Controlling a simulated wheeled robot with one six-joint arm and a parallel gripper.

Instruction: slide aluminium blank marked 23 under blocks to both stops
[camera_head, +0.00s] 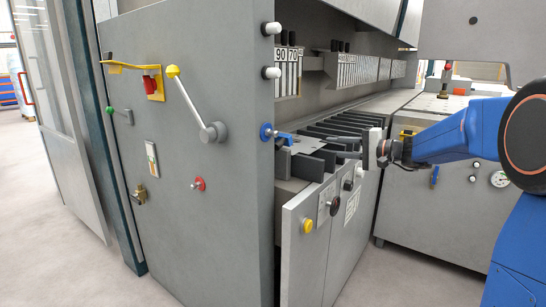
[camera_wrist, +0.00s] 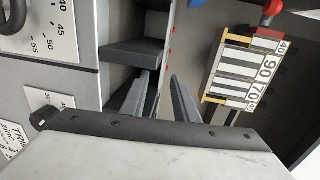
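A light grey flat sheet, apparently the aluminium blank (camera_head: 308,146), lies among the dark bars of the machine's table in the head view. No mark 23 is readable on it. My gripper (camera_head: 345,149) is over the table's front edge, at the right of the sheet. In the wrist view its two dark fingers (camera_wrist: 162,88) stand apart with a gap and nothing clearly held between them. Upright blocks labelled 90 and 70 (camera_head: 287,75) hang above the table's left end; they also show in the wrist view (camera_wrist: 240,72). I cannot identify the stops.
Dark parallel bars (camera_head: 345,125) run across the table. A number scale (camera_wrist: 40,35) is at the left in the wrist view. The floor in front is clear.

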